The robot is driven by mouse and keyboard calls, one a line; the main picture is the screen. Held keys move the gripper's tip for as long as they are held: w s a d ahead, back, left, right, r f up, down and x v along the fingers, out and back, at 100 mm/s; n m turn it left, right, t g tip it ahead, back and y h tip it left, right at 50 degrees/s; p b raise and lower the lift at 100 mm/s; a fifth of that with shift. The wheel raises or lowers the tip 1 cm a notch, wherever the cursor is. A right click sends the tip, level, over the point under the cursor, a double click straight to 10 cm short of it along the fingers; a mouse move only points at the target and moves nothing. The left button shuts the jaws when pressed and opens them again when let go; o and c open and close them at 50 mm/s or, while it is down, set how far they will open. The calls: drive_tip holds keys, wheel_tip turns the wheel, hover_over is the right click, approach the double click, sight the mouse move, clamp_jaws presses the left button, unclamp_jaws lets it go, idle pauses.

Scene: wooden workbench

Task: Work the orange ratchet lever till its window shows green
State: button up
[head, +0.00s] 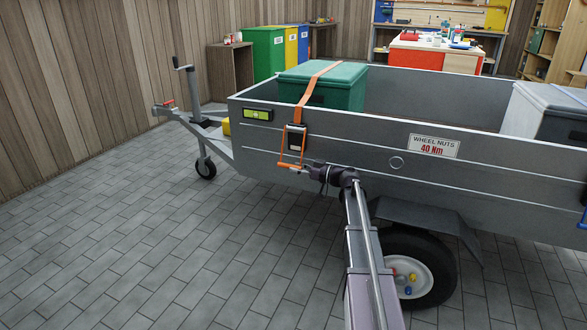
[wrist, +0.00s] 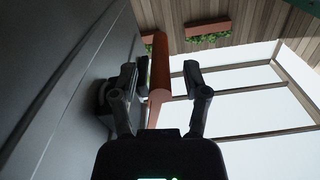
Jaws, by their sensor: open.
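The orange ratchet lever (head: 281,150) is a loop frame that hangs from the dark ratchet body (head: 297,137) on the trailer's side wall. An orange strap (head: 308,90) runs from the ratchet up over a green box (head: 340,85). The window's colour is too small to tell. My gripper (head: 298,167) is at the lower end of the lever. In the wrist view, an orange bar of the lever (wrist: 160,82) stands between my two open fingers, with a visible gap to the right finger. The gap on the left is hard to judge.
The grey trailer wall (head: 375,142) is close beside my gripper and fills the left of the wrist view. A spirit level (head: 257,114) is on the wall left of the ratchet. A wheel (head: 410,268) and mudguard (head: 425,215) are below right. The paved floor at left is clear.

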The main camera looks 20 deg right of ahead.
drive_tip(key=shift+w+a, duration=0.45)
drive_tip(key=shift+a, duration=0.1)
clamp_jaws()
drive_tip(key=shift+a, duration=0.15)
